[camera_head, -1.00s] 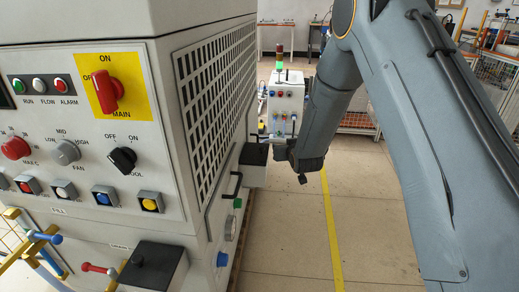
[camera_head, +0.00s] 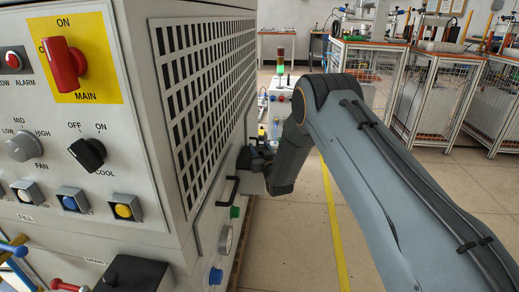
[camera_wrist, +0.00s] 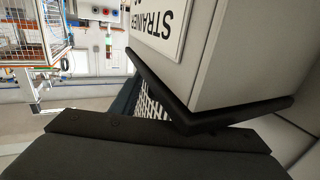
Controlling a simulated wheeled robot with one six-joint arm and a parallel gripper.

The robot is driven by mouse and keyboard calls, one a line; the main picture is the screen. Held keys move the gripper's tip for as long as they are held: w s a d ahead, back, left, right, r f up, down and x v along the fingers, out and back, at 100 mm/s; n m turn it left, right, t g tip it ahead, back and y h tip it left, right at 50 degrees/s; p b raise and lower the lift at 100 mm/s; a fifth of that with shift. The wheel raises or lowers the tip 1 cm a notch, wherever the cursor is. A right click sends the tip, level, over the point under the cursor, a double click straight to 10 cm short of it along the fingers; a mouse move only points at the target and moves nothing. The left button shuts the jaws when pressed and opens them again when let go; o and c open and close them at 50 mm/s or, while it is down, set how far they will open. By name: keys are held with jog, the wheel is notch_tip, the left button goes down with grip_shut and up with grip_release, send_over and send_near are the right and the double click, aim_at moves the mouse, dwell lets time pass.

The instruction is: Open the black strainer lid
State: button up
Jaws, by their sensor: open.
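In the wrist view a pale box with a STRAINER label (camera_wrist: 160,22), seen upside down, fills the upper right. The black strainer lid (camera_wrist: 188,108) runs along the box's lower edge and appears to lie against it. My gripper (camera_wrist: 160,132) shows as a dark bolted bar across the bottom, close to the lid's corner. I cannot tell whether they touch. In the head view my gripper (camera_head: 256,158) is at the far side of the cabinet. It is open, and its fingertips are not clear. It hides the lid there.
The heater cabinet (camera_head: 150,190) with its knobs and grille (camera_head: 205,95) stands on the left. A black handle (camera_head: 229,190) sticks out of its side. A small white unit (camera_head: 283,95) stands behind. Wire-sided benches (camera_head: 430,95) are at the back right. The right floor is clear.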

jog(key=shift+w+a, duration=0.15)
jog(key=shift+w, duration=0.5)
grip_shut()
